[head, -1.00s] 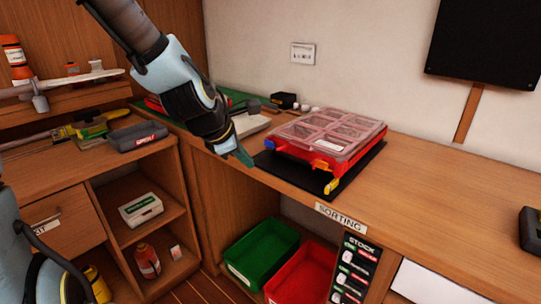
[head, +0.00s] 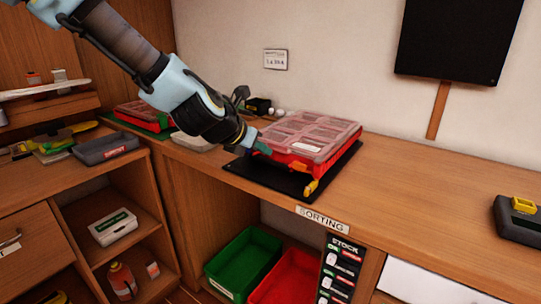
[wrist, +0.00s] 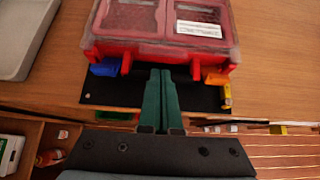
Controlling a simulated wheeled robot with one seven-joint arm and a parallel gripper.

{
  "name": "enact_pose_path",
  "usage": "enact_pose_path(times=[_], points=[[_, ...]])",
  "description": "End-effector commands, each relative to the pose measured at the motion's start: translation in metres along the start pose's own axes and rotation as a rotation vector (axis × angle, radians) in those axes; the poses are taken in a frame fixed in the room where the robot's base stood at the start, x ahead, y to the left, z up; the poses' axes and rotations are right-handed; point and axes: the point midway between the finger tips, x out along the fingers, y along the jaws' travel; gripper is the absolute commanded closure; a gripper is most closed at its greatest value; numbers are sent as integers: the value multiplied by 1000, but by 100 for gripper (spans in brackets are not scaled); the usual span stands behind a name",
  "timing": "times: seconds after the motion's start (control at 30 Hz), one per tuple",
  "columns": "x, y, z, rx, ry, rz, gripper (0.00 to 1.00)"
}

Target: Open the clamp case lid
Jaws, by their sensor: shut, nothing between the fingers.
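The clamp case is a red case with a clear compartmented lid (head: 308,132), which lies shut on a black mat (head: 240,173) on the bench. In the wrist view the case's red front (wrist: 160,50) is at the top, with a blue latch (wrist: 104,68) at left and an orange latch (wrist: 217,79) at right. The orange latch also shows in the head view (head: 300,167). My gripper (wrist: 161,72) has green fingers, shut together and empty. Its tips are at the case's front edge, between the two latches; I cannot tell whether they touch it.
A yellow item (head: 311,187) sits at the mat's front corner. A grey tray (wrist: 22,38) lies left of the case. Green (head: 244,262) and red (head: 288,279) bins stand below the bench. The bench right of the mat is clear up to a dark yellow-topped object (head: 518,215).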

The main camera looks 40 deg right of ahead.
Motion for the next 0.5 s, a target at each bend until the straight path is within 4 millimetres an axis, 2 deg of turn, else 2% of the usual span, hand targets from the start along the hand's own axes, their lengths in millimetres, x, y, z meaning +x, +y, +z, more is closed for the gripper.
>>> enact_pose_path(times=[0.23,0.5], points=[[31,-1,0,-1,1,-2,100],[45,0,0,1,0,0,100]])
